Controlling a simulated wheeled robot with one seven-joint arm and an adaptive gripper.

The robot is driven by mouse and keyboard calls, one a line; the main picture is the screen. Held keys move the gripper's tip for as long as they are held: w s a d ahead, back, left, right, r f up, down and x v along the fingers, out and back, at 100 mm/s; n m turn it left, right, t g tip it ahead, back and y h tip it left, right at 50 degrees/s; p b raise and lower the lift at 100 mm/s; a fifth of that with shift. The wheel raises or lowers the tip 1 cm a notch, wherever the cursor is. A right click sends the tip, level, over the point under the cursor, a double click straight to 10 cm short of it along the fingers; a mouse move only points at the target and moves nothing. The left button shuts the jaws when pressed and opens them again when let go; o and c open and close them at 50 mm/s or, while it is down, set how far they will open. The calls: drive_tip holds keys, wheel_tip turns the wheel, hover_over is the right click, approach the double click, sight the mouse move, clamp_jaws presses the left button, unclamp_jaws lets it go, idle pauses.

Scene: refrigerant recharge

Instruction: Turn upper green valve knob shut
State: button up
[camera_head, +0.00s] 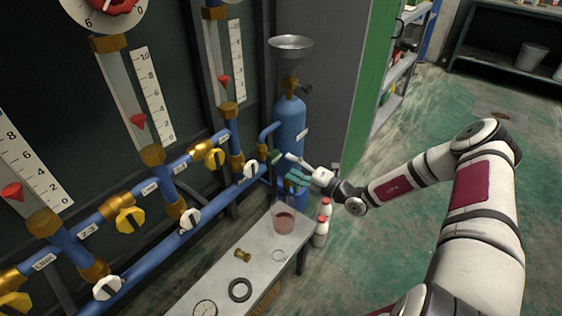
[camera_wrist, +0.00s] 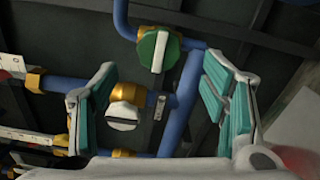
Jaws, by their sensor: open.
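The green valve knob (camera_wrist: 147,50) shows in the wrist view on a brass fitting of the blue pipe, with a pale bar across its face that stands nearly upright in the picture. In the head view the green knob (camera_head: 274,157) is small, just left of my gripper (camera_head: 290,169). In the wrist view my gripper (camera_wrist: 160,64) is open, its teal-padded fingers on either side of the picture. The knob lies between and beyond the fingertips, with visible space on both sides. I see no contact. I cannot tell a second green knob.
A white knob (camera_wrist: 124,117) sits below the green one in the wrist view. A blue cylinder (camera_head: 289,126) with a funnel (camera_head: 290,45) stands behind my gripper. A bench (camera_head: 219,271) holds a beaker (camera_head: 284,219) and rings. Bottles (camera_head: 321,230) stand beside it.

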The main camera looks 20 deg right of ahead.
drive_tip(key=shift+v, duration=2.1)
drive_tip(key=s+a+r+n+g+y, duration=0.1)
drive_tip(key=s+a+r+n+g, duration=0.65)
drive_tip(key=r+n, duration=0.45)
drive_tip(key=s+a+r+n+g, duration=0.65)
drive_tip(key=s+r+n, duration=0.25)
drive_tip(key=n, duration=0.5)
drive_tip(key=s+d+r+n+h, duration=0.2)
drive_tip(key=s+r+n+h, duration=0.3)
drive_tip(key=s, duration=0.4)
drive_tip(key=s+d+r+n+h, duration=0.3)
drive_tip(key=s+n, duration=0.4)
drive_tip(key=s, duration=0.2)
drive_tip(key=s+d+r+n+h, duration=0.2)
drive_tip(key=s+r+n+h, duration=0.2)
drive_tip(key=s+n, duration=0.3)
wheel_tip(320, 180, up, 19)
drive_tip(key=s+t+p, duration=0.1)
drive_tip(key=t+p, duration=0.2)
drive_tip(key=p, duration=1.4)
drive_tip(key=shift+s+t+p, duration=0.25)
drive_tip(key=shift+t+p, duration=0.05)
